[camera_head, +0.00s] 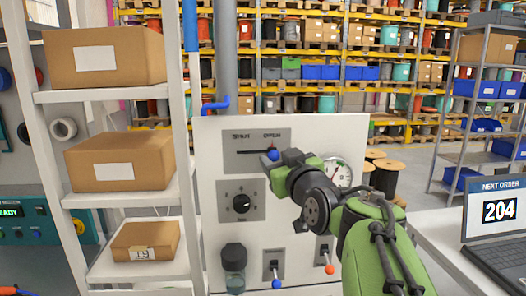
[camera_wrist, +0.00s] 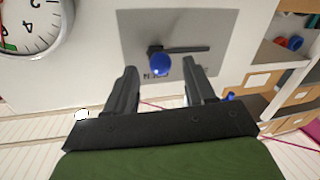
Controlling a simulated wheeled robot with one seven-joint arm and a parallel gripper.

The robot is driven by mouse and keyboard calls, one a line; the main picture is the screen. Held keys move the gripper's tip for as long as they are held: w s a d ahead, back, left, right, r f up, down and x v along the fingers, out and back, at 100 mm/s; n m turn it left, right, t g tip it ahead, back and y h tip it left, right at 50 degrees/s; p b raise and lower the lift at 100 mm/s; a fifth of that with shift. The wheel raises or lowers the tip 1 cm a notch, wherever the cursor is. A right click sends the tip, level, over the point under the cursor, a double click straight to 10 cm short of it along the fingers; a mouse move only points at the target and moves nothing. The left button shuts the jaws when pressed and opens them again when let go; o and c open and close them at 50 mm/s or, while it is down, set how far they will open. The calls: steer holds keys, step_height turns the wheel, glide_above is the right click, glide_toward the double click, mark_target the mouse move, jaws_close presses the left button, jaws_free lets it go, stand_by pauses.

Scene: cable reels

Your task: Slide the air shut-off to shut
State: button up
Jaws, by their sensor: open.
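The air shut-off is a slider on a grey plate (camera_head: 257,142) at the top of a pale panel. Its blue knob (camera_head: 274,155) sits toward the right end of a dark horizontal slot; the label above is too small to read surely. In the wrist view the blue knob (camera_wrist: 160,65) appears between my fingertips, with the slot running to the right from it. My gripper (camera_head: 268,161) is open at the knob, its fingers (camera_wrist: 160,74) spread to either side in the wrist picture. I cannot tell whether they touch the knob.
A shelf with cardboard boxes (camera_head: 120,160) stands close on the left. A laptop (camera_head: 495,215) is at right.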

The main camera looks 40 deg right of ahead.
steer(key=shift+x, duration=1.05)
steer(key=shift+c, duration=1.3)
jaws_close()
